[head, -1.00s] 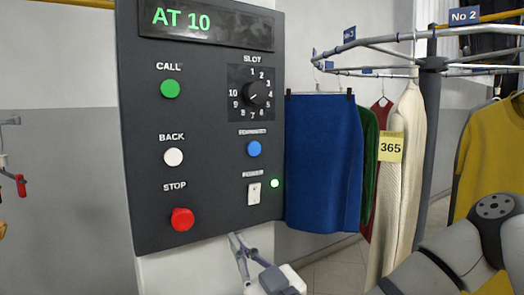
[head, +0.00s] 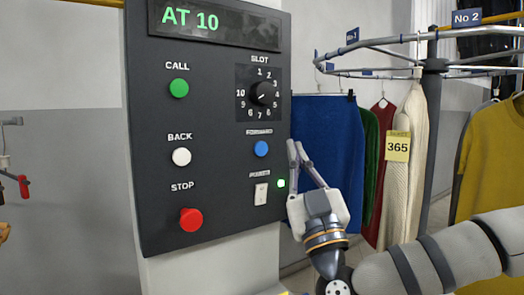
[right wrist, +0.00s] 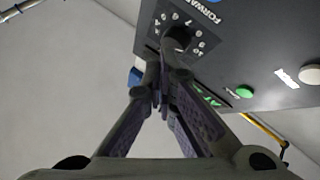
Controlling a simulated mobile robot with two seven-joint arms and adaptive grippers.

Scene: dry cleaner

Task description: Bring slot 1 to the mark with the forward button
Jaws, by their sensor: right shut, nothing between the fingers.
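The dark control panel (head: 215,120) fills the middle of the head view. Its display (head: 195,20) reads "AT 10" in green. The blue forward button (head: 261,148) is at its right side, below the slot dial (head: 262,93), whose exact pointer setting I cannot tell. My right gripper (head: 296,145) is shut and empty, its fingertips pointing up just right of the blue button in the picture, seemingly apart from it. In the right wrist view the shut fingers (right wrist: 160,98) point toward the panel, and the forward button (right wrist: 213,1) is cut by the top edge. My left gripper is not in view.
Green call (head: 179,88), white back (head: 181,156) and red stop (head: 191,220) buttons line the panel's left. A lit green lamp (head: 281,183) sits by the power switch (head: 261,194). The conveyor rail (head: 400,38) carries a blue skirt (head: 325,120) and other garments.

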